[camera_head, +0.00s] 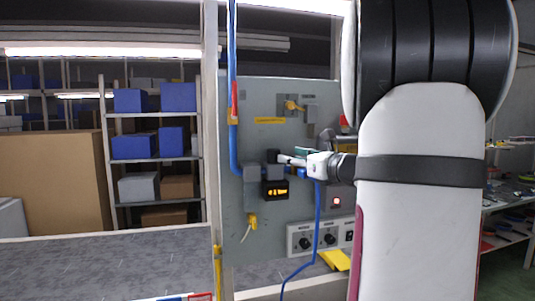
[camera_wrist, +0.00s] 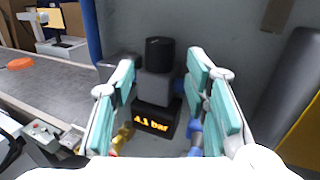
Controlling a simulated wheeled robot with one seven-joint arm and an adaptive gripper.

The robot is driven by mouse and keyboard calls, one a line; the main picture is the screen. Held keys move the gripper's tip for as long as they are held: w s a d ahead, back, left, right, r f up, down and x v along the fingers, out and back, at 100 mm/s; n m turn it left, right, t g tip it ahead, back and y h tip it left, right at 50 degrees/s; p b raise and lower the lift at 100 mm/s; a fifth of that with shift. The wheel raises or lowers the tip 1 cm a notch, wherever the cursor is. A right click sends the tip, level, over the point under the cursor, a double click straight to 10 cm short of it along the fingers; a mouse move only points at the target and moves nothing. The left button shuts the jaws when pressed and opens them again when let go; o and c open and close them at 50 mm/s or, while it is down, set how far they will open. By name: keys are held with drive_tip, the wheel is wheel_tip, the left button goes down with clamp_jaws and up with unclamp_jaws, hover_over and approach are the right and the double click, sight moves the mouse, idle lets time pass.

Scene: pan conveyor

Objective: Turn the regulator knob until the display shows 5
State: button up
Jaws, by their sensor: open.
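The regulator has a black, round knob (camera_wrist: 160,52) on a grey body (camera_wrist: 155,88), with a dark display (camera_wrist: 153,122) below. The display has orange digits that look like 4.1 bar in the wrist view. In the head view the knob (camera_head: 273,156) and display (camera_head: 275,190) are on the grey panel, the digits too small to read surely. My gripper (camera_wrist: 163,64) is open, its teal-padded fingers to the left and right of the knob with gaps visible. In the head view my gripper (camera_head: 287,160) is close to the knob's right; contact cannot be told there.
A blue hose (camera_head: 233,100) runs down the panel's left side. Two dials (camera_head: 317,241) are low on the panel (camera_head: 255,95). A grey conveyor surface (camera_head: 110,262) lies at left. Shelves with blue boxes (camera_head: 132,147) stand behind.

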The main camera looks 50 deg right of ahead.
sight(274, 154)
drive_tip(key=w, duration=0.2)
drive_tip(key=w+d, duration=0.1)
drive_tip(key=w, duration=0.5)
drive_tip(key=shift+w+d+p, duration=0.2)
drive_tip(key=shift+w+p, duration=0.05)
drive_tip(key=shift+p, duration=0.15)
drive_tip(key=shift+c, duration=0.4)
drive_tip(key=c, duration=0.8)
